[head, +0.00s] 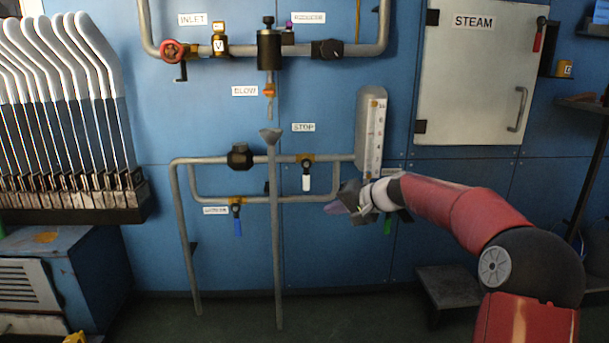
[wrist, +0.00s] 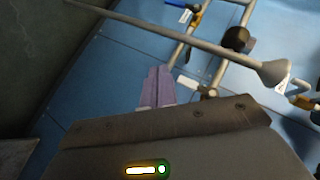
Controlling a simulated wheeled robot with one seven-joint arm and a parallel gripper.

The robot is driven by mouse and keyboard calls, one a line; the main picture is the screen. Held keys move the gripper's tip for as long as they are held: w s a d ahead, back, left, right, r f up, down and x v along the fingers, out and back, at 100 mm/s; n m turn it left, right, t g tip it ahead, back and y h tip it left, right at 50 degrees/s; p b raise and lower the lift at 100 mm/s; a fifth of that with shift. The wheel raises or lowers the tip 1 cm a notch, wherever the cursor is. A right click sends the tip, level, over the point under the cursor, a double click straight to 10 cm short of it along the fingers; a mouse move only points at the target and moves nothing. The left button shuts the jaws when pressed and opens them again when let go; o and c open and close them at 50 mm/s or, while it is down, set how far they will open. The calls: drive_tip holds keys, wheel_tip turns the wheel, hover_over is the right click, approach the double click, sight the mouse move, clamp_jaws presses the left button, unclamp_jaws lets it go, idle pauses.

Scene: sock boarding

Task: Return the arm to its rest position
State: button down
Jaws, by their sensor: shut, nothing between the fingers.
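My gripper (head: 340,205) is at the end of my red arm, right of centre in the head view. It is in front of the lower pipes, just left of a green-handled valve (head: 388,224). Its purple fingers are together, with nothing seen between them. In the wrist view the shut fingers (wrist: 157,86) stick out above a dark housing edge, with blue panel behind them. My arm reaches in from the lower right and is bent at a dark elbow joint.
A blue wall carries pipes, a red handwheel (head: 172,51), a white-handled valve (head: 306,178) and a blue-handled valve (head: 238,222). A grey funnel-topped pipe (head: 274,240) stands left of my gripper. White sock boards (head: 70,90) stand at left. A pale STEAM door (head: 475,80) is upper right.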

drive_tip(key=s+a+n+g+h, duration=0.2)
drive_tip(key=s+a+h, duration=0.15)
drive_tip(key=s, duration=0.55)
drive_tip(key=s+d+f+n+h, duration=0.1)
drive_tip(key=s+d+f+h, duration=0.1)
drive_tip(key=s, duration=0.9)
drive_tip(key=s+d+f+h, duration=0.1)
drive_tip(key=s+d+h, duration=0.1)
drive_tip(key=s, duration=1)
drive_tip(key=s+d+f+n+h, duration=0.1)
drive_tip(key=s+d+f+h, duration=0.15)
drive_tip(key=s, duration=0.85)
wheel_tip(320, 180, up, 14)
drive_tip(key=y+p, duration=0.1)
drive_tip(key=p, duration=1.2)
drive_tip(key=shift+s+d, duration=0.15)
drive_tip(key=shift+s, duration=0.3)
drive_tip(key=shift+f, duration=0.15)
